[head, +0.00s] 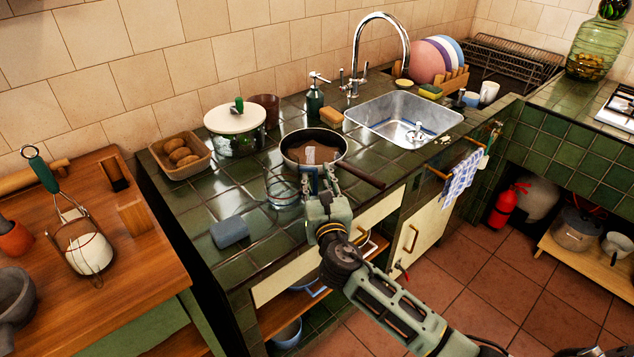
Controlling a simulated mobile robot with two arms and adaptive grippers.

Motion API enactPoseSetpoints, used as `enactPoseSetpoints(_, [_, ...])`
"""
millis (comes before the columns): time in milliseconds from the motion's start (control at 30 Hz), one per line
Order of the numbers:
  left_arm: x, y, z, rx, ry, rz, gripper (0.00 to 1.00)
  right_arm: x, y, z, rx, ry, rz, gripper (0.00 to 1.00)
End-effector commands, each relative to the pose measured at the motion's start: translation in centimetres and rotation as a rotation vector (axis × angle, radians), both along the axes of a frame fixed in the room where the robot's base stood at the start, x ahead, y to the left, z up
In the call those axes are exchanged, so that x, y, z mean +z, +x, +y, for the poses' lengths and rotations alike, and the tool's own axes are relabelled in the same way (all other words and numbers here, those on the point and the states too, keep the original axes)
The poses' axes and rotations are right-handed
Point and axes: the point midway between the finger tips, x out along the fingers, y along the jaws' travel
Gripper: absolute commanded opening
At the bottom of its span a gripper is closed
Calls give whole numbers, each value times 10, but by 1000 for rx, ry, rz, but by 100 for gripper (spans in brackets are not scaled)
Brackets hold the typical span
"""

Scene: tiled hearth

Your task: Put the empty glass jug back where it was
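A clear glass jug (283,191) stands on, or just above, the green tiled counter, in front of the dark pan. It looks empty, and its outline is faint against the tiles. My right gripper (319,171) reaches in from the lower right, close to the right side of the jug and over the pan's near edge. Its two fingers look parted, but whether the jug's handle is between them is hard to see. My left gripper is not in view.
A pan (314,146) with brown contents stands behind the gripper, its handle pointing right. A lidded pot (236,128), a bread basket (180,153) and a blue-grey block (229,232) are to the left. The sink (404,117) is at the back right. Counter between block and basket is clear.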

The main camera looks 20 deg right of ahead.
Motion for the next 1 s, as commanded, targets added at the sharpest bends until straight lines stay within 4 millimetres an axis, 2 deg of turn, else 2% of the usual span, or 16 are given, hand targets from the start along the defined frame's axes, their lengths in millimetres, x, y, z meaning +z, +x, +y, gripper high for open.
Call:
enactPoseSetpoints(167, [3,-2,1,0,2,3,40,6,0,0,0,1,-1,29])
enactPoseSetpoints(267, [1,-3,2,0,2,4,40,2,-13,3,1,0,2,29])
enactPoseSetpoints(700, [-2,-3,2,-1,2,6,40,2,-100,18,2,0,2,29])
enactPoseSetpoints(833, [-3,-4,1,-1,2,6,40,3,-113,21,1,-1,1,29])
enactPoseSetpoints(1000, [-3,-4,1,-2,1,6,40,4,-119,21,0,0,0,29])
